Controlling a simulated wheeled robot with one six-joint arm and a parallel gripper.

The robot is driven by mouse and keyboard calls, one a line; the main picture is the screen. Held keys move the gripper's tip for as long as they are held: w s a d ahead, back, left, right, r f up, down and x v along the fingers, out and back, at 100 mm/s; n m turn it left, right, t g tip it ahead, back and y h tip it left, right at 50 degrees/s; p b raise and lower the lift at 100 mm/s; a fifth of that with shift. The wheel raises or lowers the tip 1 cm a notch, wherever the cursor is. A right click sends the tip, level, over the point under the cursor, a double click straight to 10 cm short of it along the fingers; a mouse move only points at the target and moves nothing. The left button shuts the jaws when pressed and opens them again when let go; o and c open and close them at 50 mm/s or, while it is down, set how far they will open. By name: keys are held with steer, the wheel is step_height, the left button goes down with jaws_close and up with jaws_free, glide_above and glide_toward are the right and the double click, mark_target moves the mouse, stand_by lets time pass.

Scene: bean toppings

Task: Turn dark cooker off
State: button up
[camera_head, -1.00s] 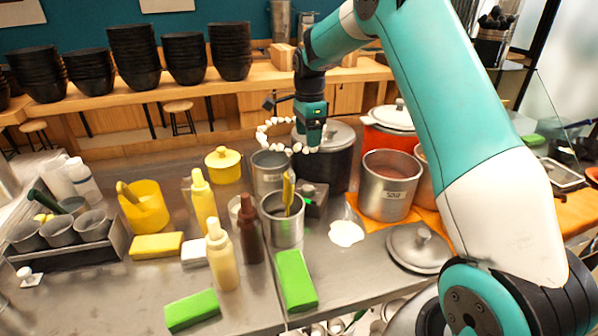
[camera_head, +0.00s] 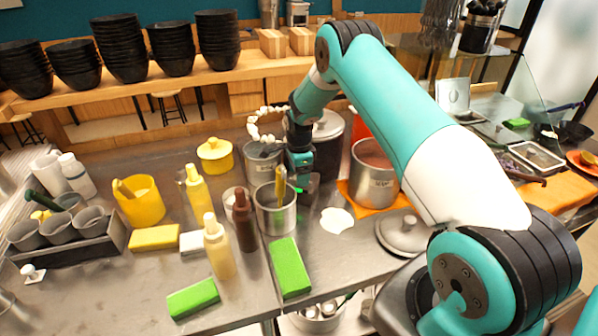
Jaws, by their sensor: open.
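The dark cooker (camera_head: 328,146), a black cylinder with a metal lid, stands in the middle of the counter, partly hidden behind my arm. Its grey front box shows low at its front, with a small green light, mostly hidden by the gripper. My gripper (camera_head: 301,178) points down just in front of the cooker, close to that box. It counts as open and holds nothing that I can see; its fingertips are small and partly hidden, so I cannot tell whether they touch the box.
A metal pot with a yellow-handled tool (camera_head: 275,212) stands just in front of the gripper. A grey pot (camera_head: 262,165) is to its left and a soup pot (camera_head: 374,175) to its right. A loose lid (camera_head: 402,238) lies at the right. Bottles and sponges fill the front left.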

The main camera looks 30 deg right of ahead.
steer(key=shift+f, duration=0.45)
steer(key=shift+c, duration=0.5)
steer(key=c, duration=0.8)
